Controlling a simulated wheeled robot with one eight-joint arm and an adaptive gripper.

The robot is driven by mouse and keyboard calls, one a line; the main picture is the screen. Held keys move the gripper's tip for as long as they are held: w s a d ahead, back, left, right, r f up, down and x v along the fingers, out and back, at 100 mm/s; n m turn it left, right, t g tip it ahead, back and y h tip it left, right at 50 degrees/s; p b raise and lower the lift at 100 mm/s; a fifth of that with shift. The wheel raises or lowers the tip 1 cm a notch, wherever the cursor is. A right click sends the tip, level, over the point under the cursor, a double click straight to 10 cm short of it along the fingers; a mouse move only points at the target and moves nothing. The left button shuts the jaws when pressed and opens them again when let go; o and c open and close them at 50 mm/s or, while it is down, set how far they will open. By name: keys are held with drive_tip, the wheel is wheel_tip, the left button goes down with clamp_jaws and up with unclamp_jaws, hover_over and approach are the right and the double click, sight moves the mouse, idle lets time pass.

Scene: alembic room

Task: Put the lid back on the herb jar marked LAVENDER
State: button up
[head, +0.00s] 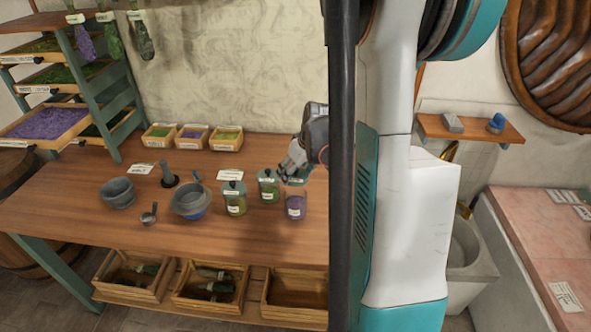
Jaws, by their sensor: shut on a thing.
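A clear glass jar with purple contents and a white label (295,207) stands on the wooden bench, at the right end of a row of jars. The label is too small to read. My gripper (293,173) points down over this jar and is shut on a teal lid (299,181). The lid is at or just above the jar's mouth; I cannot tell if they touch. Part of the lid is hidden by the fingers.
Two green-filled jars with teal lids (234,197) (268,187) stand close left of the purple one. Further left are a grey bowl on blue (190,202), a pestle (168,175) and a mortar (118,192). Small herb boxes (193,138) sit behind.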

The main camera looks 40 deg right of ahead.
drive_tip(key=shift+f+b, duration=2)
drive_tip(key=shift+f, duration=0.85)
drive_tip(key=shift+f+b, duration=0.15)
drive_tip(key=shift+b, duration=0.35)
idle(0.6)
drive_tip(key=o, duration=1.1)
drive_tip(key=shift+c, duration=0.2)
drive_tip(key=shift+o, duration=1.1)
